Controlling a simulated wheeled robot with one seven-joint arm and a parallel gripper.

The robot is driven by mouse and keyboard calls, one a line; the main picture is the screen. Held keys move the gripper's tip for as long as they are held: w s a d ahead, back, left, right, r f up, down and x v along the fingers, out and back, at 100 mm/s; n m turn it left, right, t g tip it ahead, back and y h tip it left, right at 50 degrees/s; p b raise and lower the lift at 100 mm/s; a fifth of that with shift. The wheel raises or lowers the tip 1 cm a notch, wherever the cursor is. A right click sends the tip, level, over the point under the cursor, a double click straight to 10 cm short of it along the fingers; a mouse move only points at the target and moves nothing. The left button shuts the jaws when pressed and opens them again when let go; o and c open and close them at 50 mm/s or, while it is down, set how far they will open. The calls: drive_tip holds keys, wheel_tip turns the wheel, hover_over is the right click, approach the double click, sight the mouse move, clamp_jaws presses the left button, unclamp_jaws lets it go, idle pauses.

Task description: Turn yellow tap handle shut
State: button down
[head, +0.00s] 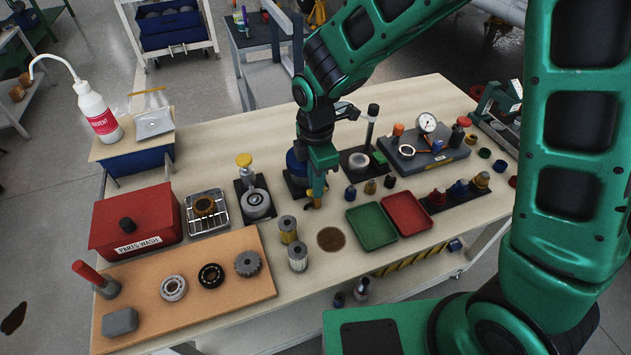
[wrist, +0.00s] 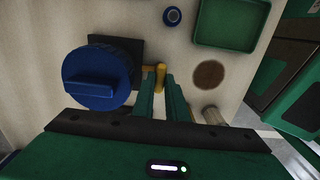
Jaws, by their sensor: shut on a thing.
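The yellow tap handle (wrist: 160,75) shows in the wrist view between the tips of my gripper (wrist: 161,88), which is shut on it. A short brass-yellow piece (wrist: 147,68) beside it runs toward a black base plate. A round blue body (wrist: 95,79) with a raised bar stands on that plate, just left of my fingers. In the head view my gripper (head: 317,190) points down at the worktable, in front of the blue body (head: 297,165), which it partly hides. A bit of the yellow handle (head: 312,204) shows at the fingertips; its exact angle is hard to tell.
A green tray (head: 371,228) and a red tray (head: 405,214) lie right of my gripper. Metal cylinders (head: 298,257) and a dark round patch (head: 331,239) are in front. Another fixture with a yellow knob (head: 244,160) stands left.

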drive_tip(key=shift+w+d+r, duration=0.1)
drive_tip(key=shift+w+d, duration=0.05)
drive_tip(key=shift+w, duration=0.1)
drive_tip(key=c, duration=1.8)
unclamp_jaws()
drive_tip(key=shift+o, duration=0.2)
drive_tip(key=shift+s, duration=0.1)
wheel_tip(320, 180, up, 11)
drive_tip(key=shift+f, duration=0.2)
